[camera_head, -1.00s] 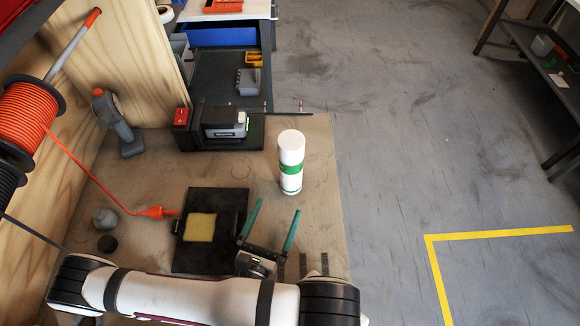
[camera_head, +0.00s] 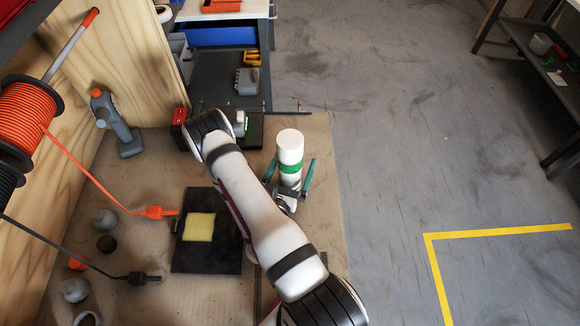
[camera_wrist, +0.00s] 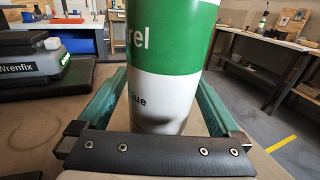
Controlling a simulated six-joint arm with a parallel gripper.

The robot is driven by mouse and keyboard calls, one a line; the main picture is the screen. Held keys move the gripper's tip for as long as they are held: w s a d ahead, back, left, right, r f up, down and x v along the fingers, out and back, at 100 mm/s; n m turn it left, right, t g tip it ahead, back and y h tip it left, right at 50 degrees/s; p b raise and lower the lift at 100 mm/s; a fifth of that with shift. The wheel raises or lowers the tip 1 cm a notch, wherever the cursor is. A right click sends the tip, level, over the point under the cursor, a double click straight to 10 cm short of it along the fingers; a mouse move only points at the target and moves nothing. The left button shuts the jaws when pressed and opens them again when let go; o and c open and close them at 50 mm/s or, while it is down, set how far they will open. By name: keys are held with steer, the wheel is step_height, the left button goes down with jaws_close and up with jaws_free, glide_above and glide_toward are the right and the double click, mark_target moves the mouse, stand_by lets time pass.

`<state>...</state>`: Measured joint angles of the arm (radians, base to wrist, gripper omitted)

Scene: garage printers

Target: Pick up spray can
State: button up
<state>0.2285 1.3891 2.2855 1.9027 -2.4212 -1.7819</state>
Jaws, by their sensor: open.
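The spray can (camera_head: 290,148) is white with a green band and stands upright on the workbench (camera_head: 320,225). My gripper (camera_head: 291,171) is low at the can, with one green finger on each side of it. In the wrist view the can (camera_wrist: 165,85) fills the middle between the two open fingers. A small gap seems to show beside the fingers; I cannot tell whether either one touches the can. The can's base is hidden behind the gripper's dark front bar.
A charger with a battery (camera_head: 243,124) stands left of the can, partly behind my arm. A black plate with a yellow pad (camera_head: 199,227) lies to the left. A cordless tool (camera_head: 117,125) and an orange cable reel (camera_head: 28,115) are further left. The bench's right edge is near the can.

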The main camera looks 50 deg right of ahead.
jaws_close()
stand_by(0.4)
steer(key=shift+r, duration=0.15)
